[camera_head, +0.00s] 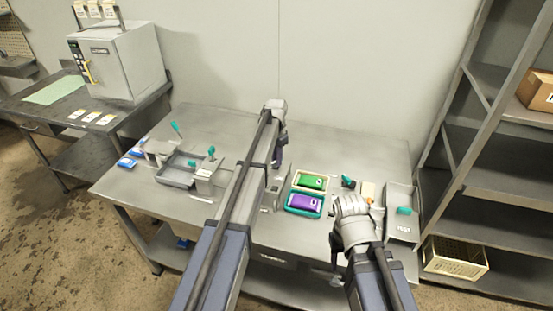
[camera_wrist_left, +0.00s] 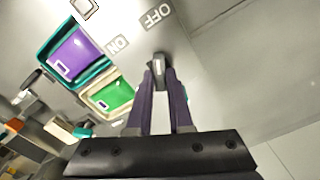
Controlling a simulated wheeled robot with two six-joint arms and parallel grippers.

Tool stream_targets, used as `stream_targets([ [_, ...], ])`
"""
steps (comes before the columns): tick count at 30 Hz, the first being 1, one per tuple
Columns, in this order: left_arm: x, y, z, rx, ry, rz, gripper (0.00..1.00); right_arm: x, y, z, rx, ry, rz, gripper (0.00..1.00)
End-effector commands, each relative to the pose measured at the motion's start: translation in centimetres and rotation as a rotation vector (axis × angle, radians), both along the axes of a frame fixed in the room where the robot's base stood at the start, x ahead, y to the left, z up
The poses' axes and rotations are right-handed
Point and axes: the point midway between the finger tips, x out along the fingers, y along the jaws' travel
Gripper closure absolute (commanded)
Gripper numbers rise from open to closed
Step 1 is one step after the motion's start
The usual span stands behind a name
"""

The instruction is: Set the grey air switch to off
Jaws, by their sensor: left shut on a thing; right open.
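The grey air switch (camera_wrist_left: 158,66) shows in the left wrist view as a small grey lever on the metal tabletop. An OFF label (camera_wrist_left: 157,15) lies above it in that view, and an ON label (camera_wrist_left: 118,43) lies to its upper left. My left gripper (camera_wrist_left: 159,78) is shut on the lever; its fingers hide part of it, so I cannot tell which label it points to. In the head view my left gripper (camera_head: 278,160) reaches down to the table, left of the green and purple packs. My right gripper (camera_head: 335,272) is open at the front edge, partly hidden by its wrist.
A green pack (camera_head: 312,182) and a purple pack (camera_head: 305,202) sit in trays beside my left gripper. A grey tray (camera_head: 176,178) and small fixtures stand at the table's left. A grey bin (camera_head: 401,228) is at the right. The back of the table is clear.

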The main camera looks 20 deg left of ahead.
Motion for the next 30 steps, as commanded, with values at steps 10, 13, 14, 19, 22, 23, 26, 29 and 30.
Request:
stream_targets([
  [10,0.0,-0.01,0.0,0.0,0.0,-0.02,1.0,0.0,0.0,0.0,0.0,0.0,0.0,0.5],
  [13,-0.01,0.0,0.0,0.0,0.0,-0.02,1.0,0.0,0.0,0.0,0.0,0.0,0.0,0.5],
  [14,-0.01,0.0,0.0,0.0,0.0,-0.02,1.0,0.0,0.0,0.0,0.0,0.0,0.0,0.5],
  [19,-0.01,0.0,0.0,0.0,0.0,-0.019,0.69,0.0,0.0,0.0,0.0,0.0,0.0,0.5],
  [22,0.0,-0.01,0.0,0.0,0.0,-0.019,0.58,0.0,0.0,0.0,0.0,0.0,0.0,0.5],
  [23,0.0,-0.01,0.0,0.0,0.0,-0.019,0.54,0.0,0.0,0.0,0.0,0.0,0.0,0.5],
  [26,0.0,-0.01,0.0,0.0,0.0,-0.018,0.51,0.0,0.0,0.0,0.0,0.0,0.0,0.5],
  [29,0.0,-0.01,0.0,0.0,0.0,-0.018,0.51,0.0,0.0,0.0,0.0,0.0,0.0,0.5],
  [30,0.0,-0.01,0.01,0.0,0.0,-0.018,0.51,0.0,0.0,0.01,0.0,0.0,0.0,0.5],
])
